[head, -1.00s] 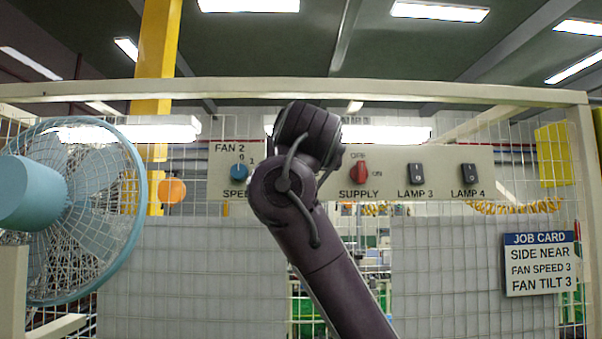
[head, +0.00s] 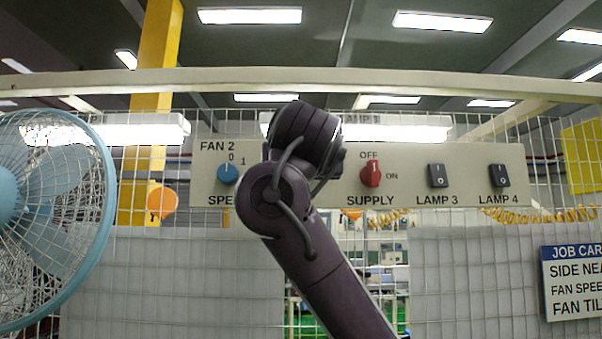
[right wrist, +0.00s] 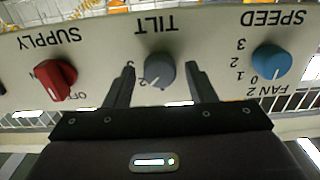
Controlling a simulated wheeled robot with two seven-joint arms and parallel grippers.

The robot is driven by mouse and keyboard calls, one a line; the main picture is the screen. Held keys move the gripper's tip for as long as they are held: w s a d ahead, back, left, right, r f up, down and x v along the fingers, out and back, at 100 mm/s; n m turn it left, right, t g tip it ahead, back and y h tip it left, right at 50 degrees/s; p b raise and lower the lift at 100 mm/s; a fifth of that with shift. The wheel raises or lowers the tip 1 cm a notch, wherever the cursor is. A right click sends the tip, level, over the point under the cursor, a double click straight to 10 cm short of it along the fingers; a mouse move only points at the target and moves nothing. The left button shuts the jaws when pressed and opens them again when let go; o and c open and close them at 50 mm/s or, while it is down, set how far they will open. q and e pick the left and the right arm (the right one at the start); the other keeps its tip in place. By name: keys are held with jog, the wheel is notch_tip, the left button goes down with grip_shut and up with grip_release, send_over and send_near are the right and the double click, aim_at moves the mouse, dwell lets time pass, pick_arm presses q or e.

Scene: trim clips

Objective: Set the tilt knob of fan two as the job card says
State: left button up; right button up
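In the right wrist view, which shows the panel upside down, the grey tilt knob (right wrist: 160,71) sits under the word TILT. Its pale mark points down and slightly left, near the 2; the exact setting is hard to read. My right gripper (right wrist: 160,77) is open, one finger on each side of the knob; contact cannot be told. In the head view my right arm hides the tilt knob and gripper. The job card (head: 573,283) is at the right, cut off by the frame edge, its numbers out of view. My left gripper is not in view.
The blue speed knob (right wrist: 271,61) and red supply switch (right wrist: 53,80) flank the tilt knob on the panel (head: 407,192). Black switches for lamp 3 (head: 437,176) and lamp 4 (head: 500,176) are further right. The blue fan (head: 104,215) stands at the left before wire mesh.

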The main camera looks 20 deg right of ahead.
jog(key=c, duration=0.7)
jog(key=shift+c, duration=0.6)
pick_arm(q)
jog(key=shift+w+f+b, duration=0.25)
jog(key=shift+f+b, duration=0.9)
jog(key=shift+b, duration=0.05)
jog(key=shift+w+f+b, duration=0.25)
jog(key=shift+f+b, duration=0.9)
pick_arm(e)
jog(key=shift+m, duration=4.6)
jog(key=o, duration=1)
jog(key=shift+w, duration=0.15)
